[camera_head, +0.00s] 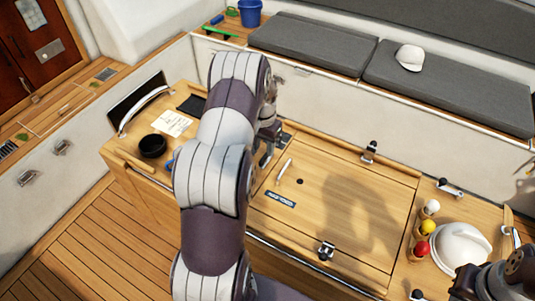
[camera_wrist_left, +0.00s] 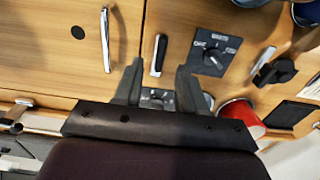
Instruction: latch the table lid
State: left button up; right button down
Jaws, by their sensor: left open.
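The wooden table lid (camera_head: 345,195) lies flat, with a small chrome handle (camera_head: 284,172), a dark round hole and a label. A black-and-metal latch (camera_head: 369,150) sits at its back edge and another (camera_head: 326,250) at its front edge. I cannot tell how either latch is set. My left gripper (camera_head: 268,145) is partly hidden by its arm, beside the lid's left part. In the left wrist view its open fingers (camera_wrist_left: 158,86) straddle the lower end of a black-and-chrome lever (camera_wrist_left: 158,54); contact is unclear. Part of my right arm's end (camera_head: 495,282) shows at lower right.
Right of the lid are red, yellow and white balls (camera_head: 428,226) in holders and a white dish (camera_head: 461,248). A black cup (camera_head: 152,145) and paper (camera_head: 171,123) lie left of my arm. A dial (camera_wrist_left: 212,57) is beside the left fingers. Grey cushions (camera_head: 315,45) line the back.

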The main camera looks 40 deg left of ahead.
aim_at(264, 157)
pick_arm(q)
notch_tip(264, 157, down, 5)
jog(key=shift+a+p, duration=0.1)
jog(key=shift+p, duration=0.6)
jog(key=shift+f, duration=0.7)
pick_arm(e)
jog(key=shift+r, duration=1.2)
pick_arm(q)
grip_shut()
